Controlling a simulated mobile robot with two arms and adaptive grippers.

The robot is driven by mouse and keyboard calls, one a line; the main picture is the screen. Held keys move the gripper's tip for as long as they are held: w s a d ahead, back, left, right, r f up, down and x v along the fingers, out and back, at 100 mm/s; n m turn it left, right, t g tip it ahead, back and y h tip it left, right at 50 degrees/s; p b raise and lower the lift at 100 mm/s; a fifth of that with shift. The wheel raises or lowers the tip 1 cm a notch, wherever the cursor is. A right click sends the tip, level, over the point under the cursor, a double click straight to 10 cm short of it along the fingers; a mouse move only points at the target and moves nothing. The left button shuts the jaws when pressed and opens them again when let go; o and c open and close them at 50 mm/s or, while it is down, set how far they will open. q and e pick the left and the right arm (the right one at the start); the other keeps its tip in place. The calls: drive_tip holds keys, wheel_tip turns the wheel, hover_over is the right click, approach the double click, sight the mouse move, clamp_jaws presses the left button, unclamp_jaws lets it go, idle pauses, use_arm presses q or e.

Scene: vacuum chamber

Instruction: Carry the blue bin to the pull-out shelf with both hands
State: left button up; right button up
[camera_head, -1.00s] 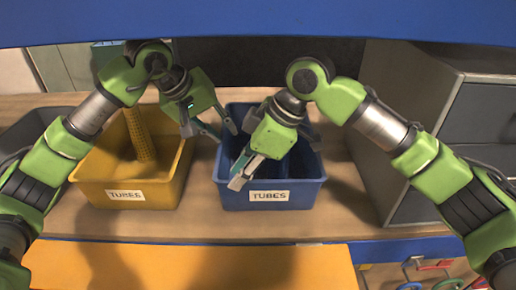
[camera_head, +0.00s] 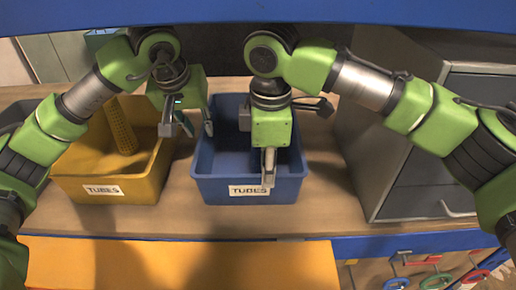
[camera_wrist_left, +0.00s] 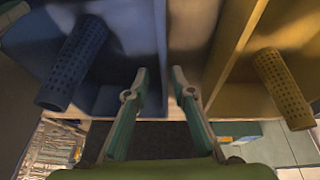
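The blue bin (camera_head: 205,185), labelled TUBES, stands on the wooden counter. In the left wrist view, the blue bin (camera_wrist_left: 115,50) holds a blue perforated tube (camera_wrist_left: 72,62). My left gripper (camera_head: 186,128) is open and empty at the gap between the blue and yellow bins; its fingers (camera_wrist_left: 158,90) show apart in the wrist view. My right gripper (camera_head: 268,168) points down over the blue bin's front part; its fingers are seen edge-on, so their opening and any contact are unclear. A flat orange panel (camera_head: 180,262) lies low in front of the counter; it may be the pull-out shelf.
A yellow bin (camera_head: 75,188) with a yellow perforated tube (camera_head: 121,125) stands left of the blue bin. A grey cabinet (camera_head: 385,190) stands to the right. Bare counter (camera_head: 325,205) lies between the blue bin and cabinet. Coloured rings (camera_head: 435,282) show at lower right.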

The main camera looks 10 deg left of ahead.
sight(213, 156)
use_arm(q)
drive_tip(key=shift+a, duration=0.2)
use_arm(e)
drive_tip(key=shift+a, duration=0.2)
